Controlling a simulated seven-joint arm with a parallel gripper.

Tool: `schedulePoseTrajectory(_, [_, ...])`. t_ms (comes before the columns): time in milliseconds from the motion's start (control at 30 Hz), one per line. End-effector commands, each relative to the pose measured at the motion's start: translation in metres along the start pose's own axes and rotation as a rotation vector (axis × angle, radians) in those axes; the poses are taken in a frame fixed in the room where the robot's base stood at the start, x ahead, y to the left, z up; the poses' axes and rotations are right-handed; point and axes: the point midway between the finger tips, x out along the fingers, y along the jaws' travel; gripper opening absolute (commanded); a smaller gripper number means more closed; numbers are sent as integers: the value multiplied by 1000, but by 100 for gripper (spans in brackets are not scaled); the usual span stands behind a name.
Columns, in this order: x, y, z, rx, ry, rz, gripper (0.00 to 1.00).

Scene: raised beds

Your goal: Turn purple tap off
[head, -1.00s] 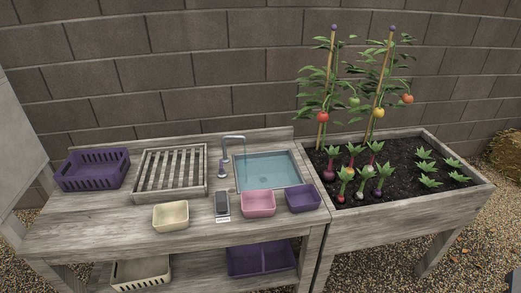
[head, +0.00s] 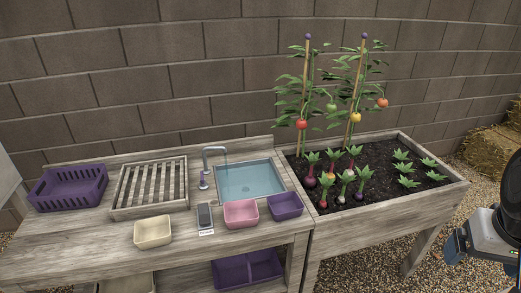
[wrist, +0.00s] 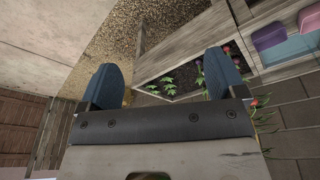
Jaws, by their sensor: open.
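The tap (head: 206,168) stands at the left edge of the sink (head: 250,163) in the wooden bench. It has a grey curved spout over the basin and a small purple part low on its post. The basin holds blue water. Whether water runs from the spout is too small to tell. My gripper (wrist: 164,82) is open and empty in the wrist view, its two blue fingers wide apart, high above the gravel and the planted bed. It is far from the tap, which does not show in the wrist view.
A pink tub (head: 240,222), a purple tub (head: 286,213), a dark handheld object (head: 204,216) and a cream tub (head: 152,241) line the bench front. A slatted rack (head: 117,206) and purple crate (head: 36,197) stand left. Tomato plants and vegetables fill the bed (head: 385,208).

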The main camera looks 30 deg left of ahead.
Motion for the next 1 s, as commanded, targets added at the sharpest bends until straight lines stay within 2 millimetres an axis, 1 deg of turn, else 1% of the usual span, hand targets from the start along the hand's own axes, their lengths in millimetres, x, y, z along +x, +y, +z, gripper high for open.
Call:
schedulePoseTrajectory(33, [0, -5, -14, -35, -5, -4, 89])
schedulePoseTrajectory(100, [-1, -11, -30, -85, -9, -9, 89])
schedulePoseTrajectory(367, [-1, -40, -91, -268, -23, -28, 89])
schedulePoseTrajectory(567, [2, -69, -137, -407, -32, -43, 89])
schedulePoseTrajectory(700, [7, -92, -168, -505, -38, -53, 89])
schedulePoseTrajectory(767, [10, -103, -180, -548, -41, -57, 89])
schedulePoseTrajectory(1000, [23, -151, -229, -716, -49, -75, 89])
